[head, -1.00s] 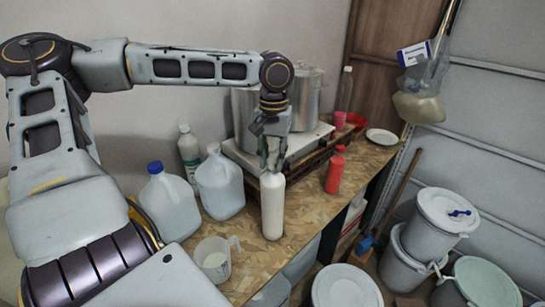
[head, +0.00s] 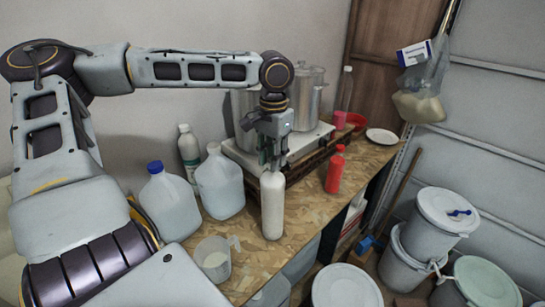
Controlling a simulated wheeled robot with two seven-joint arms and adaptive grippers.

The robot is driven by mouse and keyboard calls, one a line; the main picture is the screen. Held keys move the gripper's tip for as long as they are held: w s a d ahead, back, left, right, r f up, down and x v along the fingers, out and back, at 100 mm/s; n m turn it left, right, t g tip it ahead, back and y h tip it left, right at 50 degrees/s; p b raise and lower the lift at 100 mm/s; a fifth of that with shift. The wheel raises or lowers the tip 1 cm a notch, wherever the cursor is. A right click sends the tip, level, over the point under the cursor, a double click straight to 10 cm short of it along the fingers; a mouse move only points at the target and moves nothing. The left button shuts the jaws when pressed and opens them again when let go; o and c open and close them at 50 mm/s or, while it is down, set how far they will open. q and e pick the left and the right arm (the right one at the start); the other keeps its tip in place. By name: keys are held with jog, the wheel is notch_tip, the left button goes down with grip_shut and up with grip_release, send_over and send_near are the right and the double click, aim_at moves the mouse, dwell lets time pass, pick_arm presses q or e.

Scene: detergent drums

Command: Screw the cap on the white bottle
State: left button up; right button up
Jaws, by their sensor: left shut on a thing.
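The white bottle (head: 272,208) stands upright near the front edge of the wooden bench (head: 300,200). My left gripper (head: 272,163) points down right above it, with its fingertips at the bottle's top. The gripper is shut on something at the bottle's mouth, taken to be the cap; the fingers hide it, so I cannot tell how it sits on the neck. My right gripper is not in view.
A jug with a blue cap (head: 168,205), another jug (head: 220,185) and a measuring cup (head: 213,260) stand left of the bottle. A red bottle (head: 335,172) stands to the right. Metal pots (head: 307,98) are behind. Lidded drums (head: 446,212) stand on the floor at right.

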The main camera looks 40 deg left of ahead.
pick_arm(q)
jog(key=shift+f+m, duration=0.1)
jog(key=shift+m, duration=0.2)
jog(key=shift+m, duration=2.5)
jog(key=shift+m, duration=0.3)
jog(key=shift+m, duration=2.6)
jog(key=o, duration=0.4)
